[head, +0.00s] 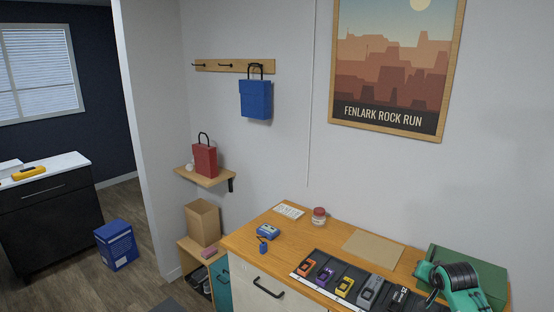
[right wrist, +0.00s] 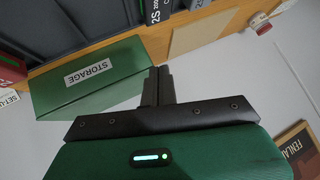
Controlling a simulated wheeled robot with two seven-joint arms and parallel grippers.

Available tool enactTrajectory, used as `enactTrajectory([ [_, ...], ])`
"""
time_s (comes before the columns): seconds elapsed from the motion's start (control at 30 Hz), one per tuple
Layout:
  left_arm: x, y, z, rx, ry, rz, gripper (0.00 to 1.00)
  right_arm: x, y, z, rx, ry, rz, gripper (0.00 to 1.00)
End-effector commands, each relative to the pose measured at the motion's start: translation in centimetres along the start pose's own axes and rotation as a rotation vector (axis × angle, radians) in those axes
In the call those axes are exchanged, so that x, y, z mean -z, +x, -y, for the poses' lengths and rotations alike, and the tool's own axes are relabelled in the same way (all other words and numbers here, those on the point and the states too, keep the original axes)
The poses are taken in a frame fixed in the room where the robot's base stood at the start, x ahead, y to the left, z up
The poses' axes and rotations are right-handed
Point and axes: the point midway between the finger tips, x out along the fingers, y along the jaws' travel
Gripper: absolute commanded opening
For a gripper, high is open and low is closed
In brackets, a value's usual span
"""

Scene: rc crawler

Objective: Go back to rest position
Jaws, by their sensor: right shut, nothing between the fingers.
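My right gripper (right wrist: 158,82) shows in the right wrist view. Its two dark fingers are together with nothing between them. They are beside the end of a green box labelled STORAGE (right wrist: 95,88); I cannot tell whether they touch it. In the head view my teal and black right arm (head: 474,286) is at the lower right, in front of the green box (head: 480,263). My left gripper is not in view.
A blue bag (head: 256,100) hangs on the wall rack. A blue carton (head: 116,246) stands on the floor.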

Motion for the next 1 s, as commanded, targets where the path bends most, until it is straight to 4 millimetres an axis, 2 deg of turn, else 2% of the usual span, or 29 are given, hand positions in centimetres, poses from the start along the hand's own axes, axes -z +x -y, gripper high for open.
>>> enactTrajectory([
  [0.03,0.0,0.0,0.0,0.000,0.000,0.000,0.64,-3.7,-0.2,0.0,-0.006,-0.057,0.035,0.00],
  [0.2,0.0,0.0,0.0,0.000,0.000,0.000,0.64,-13.8,-2.4,-0.4,-0.016,-0.236,0.136,0.00],
  [0.37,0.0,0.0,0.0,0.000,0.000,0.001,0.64,-22.3,-5.9,-1.1,-0.012,-0.384,0.226,0.00],
  [0.5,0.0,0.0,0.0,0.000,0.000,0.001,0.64,-28.8,-10.0,-2.0,-0.003,-0.498,0.304,0.00],
  [0.6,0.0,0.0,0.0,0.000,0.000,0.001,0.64,-32.7,-13.4,-2.6,0.008,-0.570,0.356,0.00],
  [0.7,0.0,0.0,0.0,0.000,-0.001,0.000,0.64,-35.6,-16.5,-3.3,0.017,-0.626,0.399,0.00],
  [0.83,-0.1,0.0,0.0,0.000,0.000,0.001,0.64,-37.9,-19.6,-3.9,0.025,-0.674,0.440,0.00],
  [1.0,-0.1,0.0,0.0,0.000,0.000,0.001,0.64,-39.8,-22.9,-4.5,0.033,-0.718,0.480,0.00],
])
